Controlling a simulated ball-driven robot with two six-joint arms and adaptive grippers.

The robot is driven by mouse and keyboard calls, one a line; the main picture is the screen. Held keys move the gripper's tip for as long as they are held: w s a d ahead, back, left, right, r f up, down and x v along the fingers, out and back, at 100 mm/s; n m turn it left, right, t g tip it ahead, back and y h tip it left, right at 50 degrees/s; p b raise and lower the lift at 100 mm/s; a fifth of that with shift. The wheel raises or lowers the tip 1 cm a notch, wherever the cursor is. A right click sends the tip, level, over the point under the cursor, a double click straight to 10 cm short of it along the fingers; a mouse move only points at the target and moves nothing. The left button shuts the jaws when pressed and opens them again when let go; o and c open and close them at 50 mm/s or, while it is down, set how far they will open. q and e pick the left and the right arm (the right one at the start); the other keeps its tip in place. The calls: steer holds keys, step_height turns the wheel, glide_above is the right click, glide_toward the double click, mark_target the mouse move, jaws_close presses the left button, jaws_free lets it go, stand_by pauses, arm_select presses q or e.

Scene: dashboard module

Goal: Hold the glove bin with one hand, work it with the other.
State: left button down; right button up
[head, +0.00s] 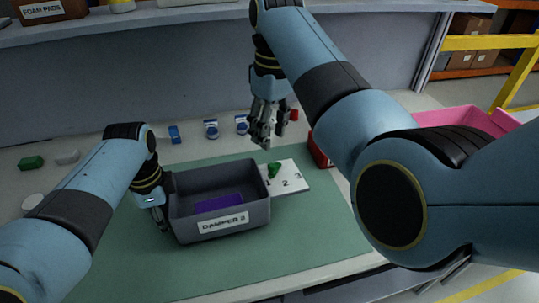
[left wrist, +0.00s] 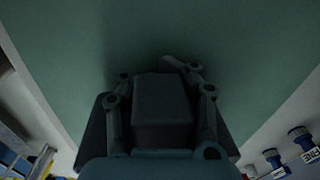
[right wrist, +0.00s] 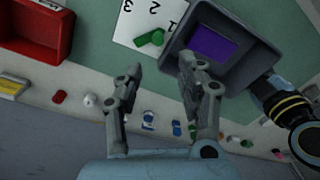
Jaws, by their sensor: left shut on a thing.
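A dark grey open bin (head: 222,218) stands on the green mat, its front label reading "DAMPER" and a character I read as 2. A flat purple piece (head: 218,203) lies on its floor. My left gripper (head: 160,215) is shut on the bin at its left wall; the fingers are partly hidden there. In the left wrist view, a dark grey block (left wrist: 162,108) sits between the fingers. My right gripper (head: 263,138) hangs above and behind the bin. In the right wrist view its fingers (right wrist: 160,68) are apart and empty, with the bin (right wrist: 258,70) beyond them.
A white card (head: 291,178) with numbers lies right of the bin, a green piece (head: 273,170) on it. A red bin (head: 320,150) stands further right. Small blue-and-white items (head: 211,129) line the back. A green block (head: 31,162) lies far left. The front mat is clear.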

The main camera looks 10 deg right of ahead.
mark_target(269, 164)
step_height(269, 164, down, 7)
steer(key=shift+s+a, duration=0.1)
steer(key=shift+a, duration=0.05)
steer(key=shift+c, duration=0.4)
jaws_close()
